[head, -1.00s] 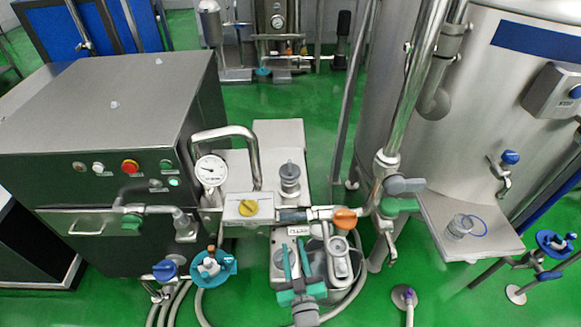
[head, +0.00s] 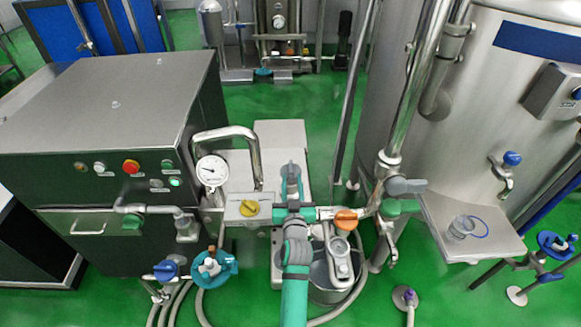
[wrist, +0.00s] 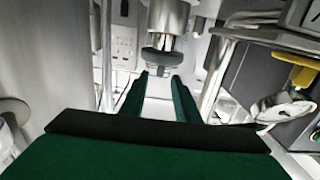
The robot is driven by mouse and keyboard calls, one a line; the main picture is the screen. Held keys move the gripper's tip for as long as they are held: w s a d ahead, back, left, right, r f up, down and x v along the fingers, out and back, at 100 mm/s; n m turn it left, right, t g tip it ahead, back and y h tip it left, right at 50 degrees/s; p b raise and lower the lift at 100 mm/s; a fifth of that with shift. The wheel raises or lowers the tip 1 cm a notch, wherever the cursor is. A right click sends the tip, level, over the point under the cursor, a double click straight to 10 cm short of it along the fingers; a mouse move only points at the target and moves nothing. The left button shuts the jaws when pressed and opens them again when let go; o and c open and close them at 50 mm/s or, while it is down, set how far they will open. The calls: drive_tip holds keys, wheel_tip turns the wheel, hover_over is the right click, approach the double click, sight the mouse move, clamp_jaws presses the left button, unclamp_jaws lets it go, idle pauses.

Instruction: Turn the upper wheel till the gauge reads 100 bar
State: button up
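My gripper (head: 291,172) is over the steel block in the middle of the head view and largely hides the grey upper wheel there. In the wrist view its two green fingers (wrist: 160,78) are apart with nothing between them. The dark round wheel (wrist: 164,65), on a steel cylinder, shows at or just beyond the fingertips; whether they touch it I cannot tell. The white pressure gauge (head: 212,170) stands left of my gripper. Its needle points to the left, but the numbers are too small to read.
A yellow knob (head: 249,208) sits close left of my gripper, and a bent steel pipe (head: 255,155) rises behind it. An orange valve handle (head: 346,220) is on the right. A steel cabinet (head: 60,160) stands left and a large tank (head: 480,110) right.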

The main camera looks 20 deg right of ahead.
sight(291, 166)
drive_tip(key=x, duration=0.7)
drive_tip(key=shift+w+d, duration=0.1)
drive_tip(key=shift+w, duration=0.25)
clamp_jaws()
